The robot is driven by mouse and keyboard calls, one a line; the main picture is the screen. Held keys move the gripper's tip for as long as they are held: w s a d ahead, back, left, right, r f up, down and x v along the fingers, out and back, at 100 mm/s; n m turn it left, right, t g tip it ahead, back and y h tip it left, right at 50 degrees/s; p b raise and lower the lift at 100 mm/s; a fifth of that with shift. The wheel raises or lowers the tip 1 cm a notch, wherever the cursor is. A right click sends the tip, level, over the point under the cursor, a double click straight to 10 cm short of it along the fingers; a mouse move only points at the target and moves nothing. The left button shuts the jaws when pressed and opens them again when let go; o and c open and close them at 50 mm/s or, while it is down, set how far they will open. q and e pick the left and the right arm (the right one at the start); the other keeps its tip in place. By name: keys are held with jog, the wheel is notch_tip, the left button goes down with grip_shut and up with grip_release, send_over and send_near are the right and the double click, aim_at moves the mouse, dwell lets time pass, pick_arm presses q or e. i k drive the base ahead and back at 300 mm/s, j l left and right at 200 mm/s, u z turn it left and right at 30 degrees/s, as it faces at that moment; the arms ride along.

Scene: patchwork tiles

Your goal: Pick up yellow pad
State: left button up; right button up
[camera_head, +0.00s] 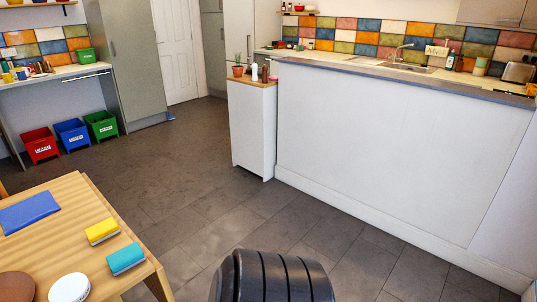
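A yellow pad (101,230), a small block with a yellow top and a grey-white lower layer, lies on the wooden table (60,195) at the lower left, near the table's right edge. A similar blue pad (126,258) with a yellowish lower layer lies just below and to the right of it, apart from it. Neither of my grippers is in view. A black ribbed part, probably of my own body, shows at the bottom centre, well right of the pads.
A blue flat cloth-like item (28,212), a white round object (70,288) and a brown round object (16,287) also lie on the table. Red (39,144), blue (72,134) and green (101,125) bins stand at the back left. A white counter (390,150) fills the right. The grey floor between is clear.

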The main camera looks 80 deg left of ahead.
aim_at(98, 233)
jog(key=k+j+u, duration=0.1)
jog(key=u, duration=2.15)
jog(key=l+u, duration=0.2)
jog(key=u, duration=1.6)
